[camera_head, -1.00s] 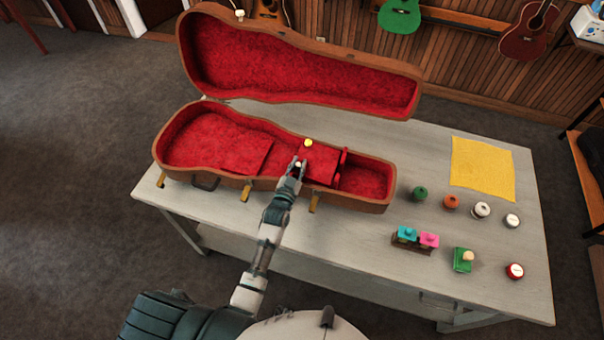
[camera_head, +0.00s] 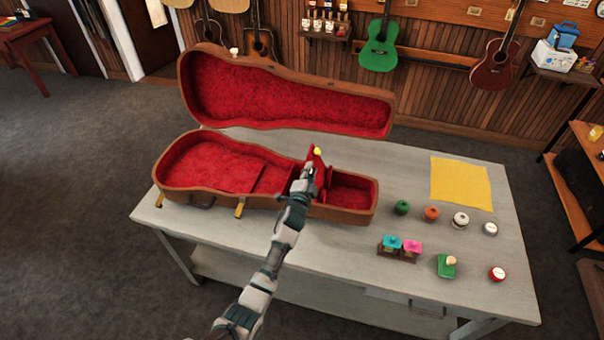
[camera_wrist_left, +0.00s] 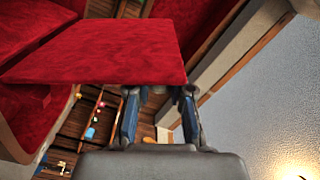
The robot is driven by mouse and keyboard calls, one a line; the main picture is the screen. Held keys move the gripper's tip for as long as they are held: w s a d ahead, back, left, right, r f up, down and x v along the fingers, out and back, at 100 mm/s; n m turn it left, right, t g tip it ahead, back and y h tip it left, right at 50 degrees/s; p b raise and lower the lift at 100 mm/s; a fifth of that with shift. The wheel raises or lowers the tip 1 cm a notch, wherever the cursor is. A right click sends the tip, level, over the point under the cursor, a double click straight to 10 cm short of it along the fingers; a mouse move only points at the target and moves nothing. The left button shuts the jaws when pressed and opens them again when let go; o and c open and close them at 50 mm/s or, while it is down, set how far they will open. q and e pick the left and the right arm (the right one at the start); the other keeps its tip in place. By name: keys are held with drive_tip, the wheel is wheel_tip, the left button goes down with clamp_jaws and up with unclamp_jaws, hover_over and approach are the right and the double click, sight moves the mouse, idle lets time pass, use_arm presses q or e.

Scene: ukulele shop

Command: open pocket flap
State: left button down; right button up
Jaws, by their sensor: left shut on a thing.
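The open brown case (camera_head: 285,205) with red lining lies on the grey table. Its red pocket flap (camera_head: 318,163), with a yellow knob (camera_head: 317,151) at its top, stands tilted up in the neck section. My left gripper (camera_head: 308,172) is at the near side of the flap, shut on its edge. In the left wrist view the red flap (camera_wrist_left: 100,50) stretches out from between the fingers (camera_wrist_left: 158,92). The arm hides part of the pocket under the flap. My right gripper is not in view.
The case lid (camera_head: 285,95) stands open behind. Several small round jars (camera_head: 460,219), coloured small items (camera_head: 401,247), a green block (camera_head: 446,265) and a yellow cloth (camera_head: 461,183) lie on the right of the table (camera_head: 345,250).

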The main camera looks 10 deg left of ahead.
use_arm(q)
drive_tip(key=d+m, duration=0.4)
drive_tip(key=d, duration=0.1)
drive_tip(key=shift+s+r+m+b, duration=0.1)
drive_tip(key=shift+m+b, duration=0.2)
drive_tip(key=shift+d, duration=0.35)
drive_tip(key=c, duration=1)
unclamp_jaws()
drive_tip(key=shift+c, duration=0.2)
drive_tip(key=shift+s+a, duration=0.15)
drive_tip(key=s, duration=1.1)
drive_tip(key=shift+s+a, duration=0.15)
drive_tip(key=shift+s, duration=0.1)
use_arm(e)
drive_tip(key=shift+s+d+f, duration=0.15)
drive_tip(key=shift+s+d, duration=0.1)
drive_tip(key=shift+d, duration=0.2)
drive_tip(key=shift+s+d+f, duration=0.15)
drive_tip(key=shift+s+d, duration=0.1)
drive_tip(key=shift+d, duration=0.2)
use_arm(q)
drive_tip(key=shift+c, duration=0.2)
